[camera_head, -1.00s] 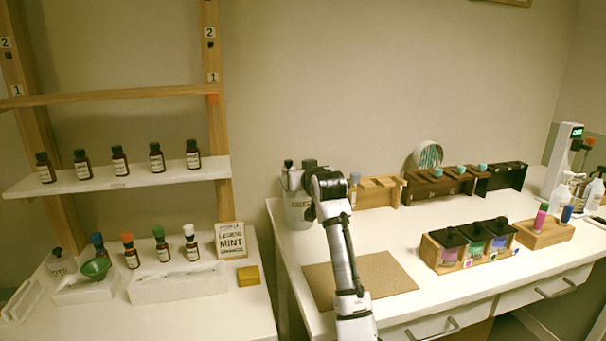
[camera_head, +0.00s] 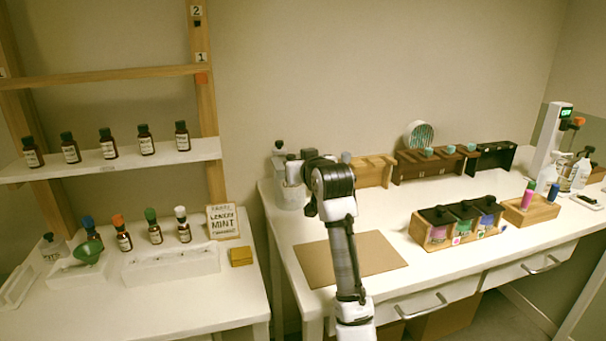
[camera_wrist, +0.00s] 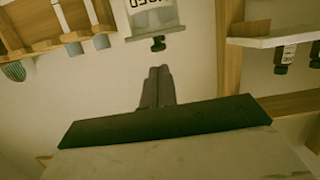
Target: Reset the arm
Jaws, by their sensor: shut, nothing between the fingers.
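My arm rises at the front edge of the right-hand table in the head view, its elbow bent above the back of the table. Its end is folded away toward the wall and my gripper is hidden in the head view. In the wrist view my gripper (camera_wrist: 160,72) shows with its two fingers together and nothing between them. The wrist view is upside down and shows a clear labelled container (camera_wrist: 155,20) beyond the fingertips, apart from them.
The right table holds a brown mat (camera_head: 350,258), a wooden box of black-lidded jars (camera_head: 437,237) and wooden racks (camera_head: 374,173) along the wall. Dark bottles stand on the left shelf (camera_head: 88,168) and on the left table (camera_head: 215,305). The area above the mat's right side is free.

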